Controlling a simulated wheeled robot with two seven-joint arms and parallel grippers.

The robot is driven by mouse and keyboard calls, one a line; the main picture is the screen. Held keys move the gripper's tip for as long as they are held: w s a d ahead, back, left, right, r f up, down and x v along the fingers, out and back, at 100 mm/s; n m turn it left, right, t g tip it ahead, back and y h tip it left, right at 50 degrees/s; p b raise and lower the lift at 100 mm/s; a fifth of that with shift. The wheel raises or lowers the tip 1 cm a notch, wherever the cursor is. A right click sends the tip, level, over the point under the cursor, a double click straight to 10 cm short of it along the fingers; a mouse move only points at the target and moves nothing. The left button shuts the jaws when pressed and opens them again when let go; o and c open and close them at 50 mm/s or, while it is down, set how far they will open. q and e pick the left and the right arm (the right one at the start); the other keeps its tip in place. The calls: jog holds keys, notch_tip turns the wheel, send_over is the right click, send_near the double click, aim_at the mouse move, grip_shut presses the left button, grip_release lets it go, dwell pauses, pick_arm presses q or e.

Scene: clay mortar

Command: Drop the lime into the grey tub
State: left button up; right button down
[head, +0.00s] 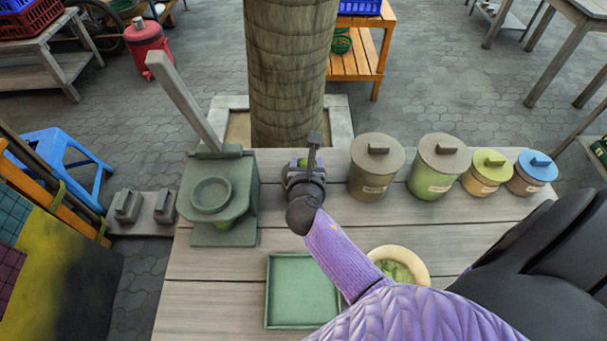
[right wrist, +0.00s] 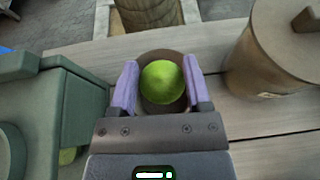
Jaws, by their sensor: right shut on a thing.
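My right gripper (head: 304,166) is shut on the green lime (right wrist: 162,82), with a purple finger on each side of it. In the head view only a little of the lime (head: 302,162) shows at the jaws, above the back of the wooden table. In the right wrist view a round brown-grey thing (right wrist: 150,58) shows behind and around the lime. It may be the grey tub, but the lime and fingers cover its middle, and I cannot tell how far below it is. My left gripper is not in view.
A green press (head: 221,192) with a long handle stands left of the gripper. Several lidded canisters (head: 374,170) stand to the right. A green tray (head: 290,290) and a cream bowl (head: 425,268) lie nearer. A thick trunk (head: 288,80) rises behind the table.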

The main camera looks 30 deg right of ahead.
jog(key=shift+r, duration=0.1)
grip_release()
pick_arm(q)
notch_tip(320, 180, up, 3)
jog(key=p, duration=0.3)
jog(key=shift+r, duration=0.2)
pick_arm(e)
jog(key=v, duration=1)
